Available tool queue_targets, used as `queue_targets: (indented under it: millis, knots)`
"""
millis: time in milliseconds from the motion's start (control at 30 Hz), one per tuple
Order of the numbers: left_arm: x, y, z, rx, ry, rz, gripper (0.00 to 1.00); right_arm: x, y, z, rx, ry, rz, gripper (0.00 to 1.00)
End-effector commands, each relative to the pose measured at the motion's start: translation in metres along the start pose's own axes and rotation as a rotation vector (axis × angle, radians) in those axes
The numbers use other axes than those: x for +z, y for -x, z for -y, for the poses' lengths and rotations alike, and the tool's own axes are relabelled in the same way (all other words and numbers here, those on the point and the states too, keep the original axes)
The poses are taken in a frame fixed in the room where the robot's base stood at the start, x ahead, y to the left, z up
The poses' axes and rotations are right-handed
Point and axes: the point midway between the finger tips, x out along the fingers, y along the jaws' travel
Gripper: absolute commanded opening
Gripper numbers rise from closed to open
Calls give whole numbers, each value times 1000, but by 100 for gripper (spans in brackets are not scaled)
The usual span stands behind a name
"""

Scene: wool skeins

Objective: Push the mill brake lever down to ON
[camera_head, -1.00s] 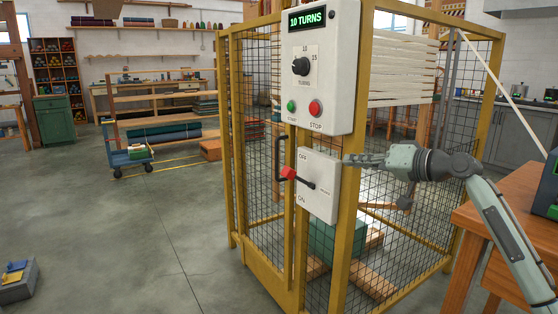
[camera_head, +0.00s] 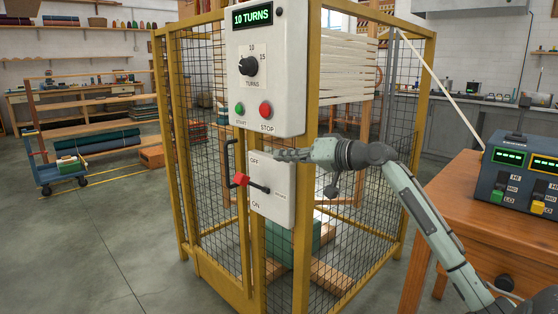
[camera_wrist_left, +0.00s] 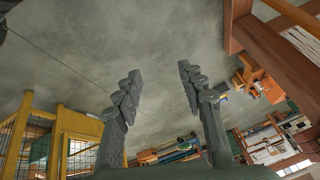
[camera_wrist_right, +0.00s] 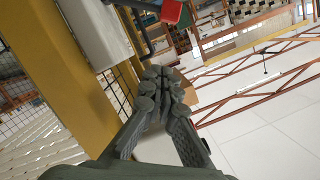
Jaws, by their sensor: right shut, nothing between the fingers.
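The brake lever's red knob (camera_head: 241,180) sits at the end of a short black arm at the left edge of a white plate (camera_head: 284,208). The plate reads OFF above and ON below. The lever points left and slightly up, between the two words. My right gripper (camera_head: 279,154) is shut and empty, in front of the plate's upper part beside OFF, right of and above the knob. In the right wrist view the knob (camera_wrist_right: 171,11) is beyond the closed fingertips (camera_wrist_right: 160,86), apart from them. My left gripper (camera_wrist_left: 158,76) is open and empty above the floor.
A control box (camera_head: 287,90) reading 10 TURNS, with a dial and green and red buttons, hangs above the plate. A yellow mesh cage (camera_head: 303,262) with a black handle (camera_head: 228,160) stands behind. A wooden table (camera_head: 462,205) with a dark device (camera_head: 515,178) is at right.

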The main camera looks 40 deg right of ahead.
Motion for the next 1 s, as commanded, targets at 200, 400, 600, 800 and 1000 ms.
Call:
queue_targets:
  millis: [200, 400, 600, 800, 1000]
  knots:
    - [23, 5, 11, -23, 7, 102, 40, -2, -45, 1, -2, -2, -2, 0]
    - [38, 8, 18, -36, 13, 168, 40, 0, -80, 1, -2, -2, -1, 0]
    - [37, 7, 17, -35, 13, 164, 40, 30, -84, 0, 0, -1, 2, 0]
    - [37, 7, 17, -35, 13, 163, 40, 38, -86, 0, 0, 0, 0, 0]
    - [37, 7, 17, -35, 13, 161, 40, 39, -86, 0, 0, 0, 0, 0]
